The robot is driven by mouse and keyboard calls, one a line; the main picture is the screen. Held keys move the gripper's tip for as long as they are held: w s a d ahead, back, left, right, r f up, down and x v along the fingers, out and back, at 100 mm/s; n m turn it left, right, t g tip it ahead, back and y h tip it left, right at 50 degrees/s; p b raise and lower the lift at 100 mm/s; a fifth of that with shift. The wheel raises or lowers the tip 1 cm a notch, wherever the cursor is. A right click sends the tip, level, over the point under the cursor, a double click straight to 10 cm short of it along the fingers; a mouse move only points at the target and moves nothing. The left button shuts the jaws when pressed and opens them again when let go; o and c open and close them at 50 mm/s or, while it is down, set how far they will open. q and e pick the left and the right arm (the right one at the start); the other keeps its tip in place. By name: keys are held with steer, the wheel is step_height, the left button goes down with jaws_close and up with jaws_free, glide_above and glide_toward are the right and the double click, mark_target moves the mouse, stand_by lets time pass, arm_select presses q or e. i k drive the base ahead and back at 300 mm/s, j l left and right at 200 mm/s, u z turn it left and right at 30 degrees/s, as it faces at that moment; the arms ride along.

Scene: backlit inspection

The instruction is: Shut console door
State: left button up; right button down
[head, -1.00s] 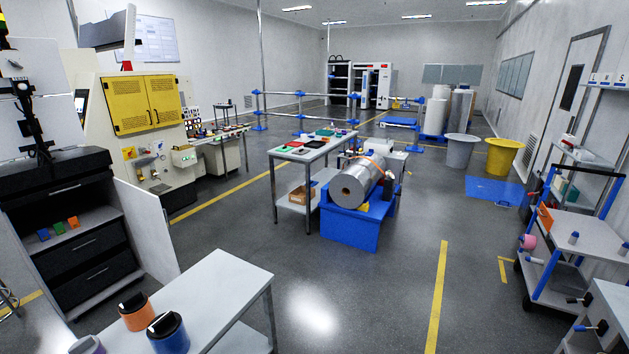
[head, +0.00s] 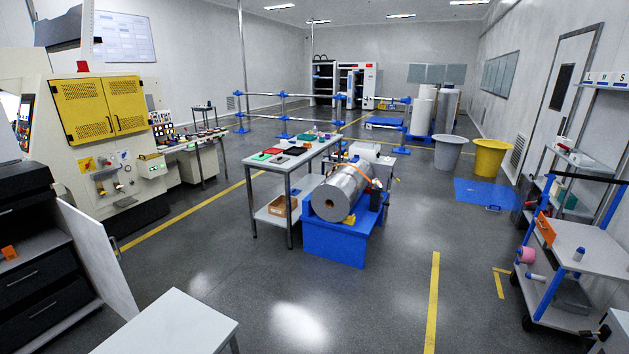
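A dark console cabinet (head: 38,290) with an open shelf and drawers stands at the left edge, partly cut off by the frame. A white panel, which looks like its door (head: 97,258), stands swung open at the cabinet's right side, angled out toward the floor. An orange block (head: 9,252) lies on the shelf. Neither of my grippers is in view.
A white table (head: 170,325) stands at the lower left, in front of the door. A yellow-doored machine (head: 104,107) is behind the cabinet. A blue stand (head: 335,240) holds a metal roll at centre. A cart (head: 580,245) is at right. The middle floor is clear.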

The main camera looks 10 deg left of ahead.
mark_target(89, 236)
steer(key=i+z, duration=0.2)
steer(key=i, duration=0.6)
steer(key=i+l+u, duration=0.1)
steer(key=i+u, duration=0.2)
steer(key=i, duration=0.5)
steer(key=i+u, duration=0.3)
steer(key=u, duration=0.15)
steer(key=i+u, duration=0.55)
steer(key=u, duration=0.35)
steer(key=i+l+u, duration=0.1)
steer(key=u, duration=0.35)
steer(key=i+l+u, duration=0.1)
steer(key=i+u, duration=0.15)
steer(key=u, duration=0.2)
steer(key=i+l+u, duration=0.15)
steer(key=u, duration=0.25)
steer(key=i+l+u, duration=0.35)
steer(key=i+l, duration=0.05)
steer(key=i, duration=0.05)
